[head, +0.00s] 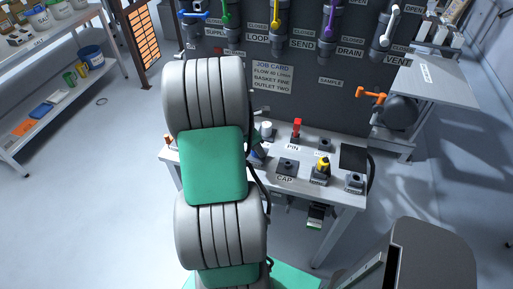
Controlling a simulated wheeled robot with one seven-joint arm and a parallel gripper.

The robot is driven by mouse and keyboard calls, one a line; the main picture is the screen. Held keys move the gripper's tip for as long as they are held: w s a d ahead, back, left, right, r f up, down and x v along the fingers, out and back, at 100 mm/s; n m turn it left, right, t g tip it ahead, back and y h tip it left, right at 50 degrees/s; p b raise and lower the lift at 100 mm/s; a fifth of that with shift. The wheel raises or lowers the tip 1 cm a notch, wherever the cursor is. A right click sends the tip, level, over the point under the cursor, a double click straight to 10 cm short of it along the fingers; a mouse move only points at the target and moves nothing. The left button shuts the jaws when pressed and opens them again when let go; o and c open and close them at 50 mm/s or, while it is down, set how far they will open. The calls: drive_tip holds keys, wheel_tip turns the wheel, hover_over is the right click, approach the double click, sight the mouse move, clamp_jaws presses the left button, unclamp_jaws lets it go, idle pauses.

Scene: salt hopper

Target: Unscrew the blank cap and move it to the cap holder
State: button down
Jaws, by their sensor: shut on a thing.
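In the head view my thick grey and green arm covers the left of the workbench, and my gripper and whatever it holds are hidden behind it. A dark block (287,166), which looks like the cap holder, sits on the bench behind a label reading CAP. Its top shows no cap that I can make out. I cannot pick out the blank cap; it may be behind my arm. A small dark part and a bit of blue show at the arm's right edge, too small to tell.
The workbench (333,190) also carries a red-handled pin (297,129), a yellow-topped piece (323,165), a white cylinder (267,129) and a black pad (354,158). Behind stands a dark panel with coloured valve handles.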

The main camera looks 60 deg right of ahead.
idle(0.3)
drive_tip(key=n, duration=0.1)
drive_tip(key=n+p, duration=0.1)
drive_tip(key=shift+r+n+t, duration=0.2)
drive_tip(key=shift+n+t, duration=0.1)
drive_tip(key=shift+t, duration=0.1)
drive_tip(key=shift+f+n+t+h+p, duration=0.2)
drive_tip(key=shift+n+t+h+p, duration=0.15)
drive_tip(key=shift+n, duration=0.55)
drive_tip(key=shift+s+r+n+t+p, duration=0.15)
drive_tip(key=shift+n+t+p, duration=0.25)
drive_tip(key=shift+n, duration=0.6)
drive_tip(key=shift+n+t, duration=0.25)
drive_tip(key=shift+n, duration=0.75)
drive_tip(key=c, duration=0.9)
unclamp_jaws()
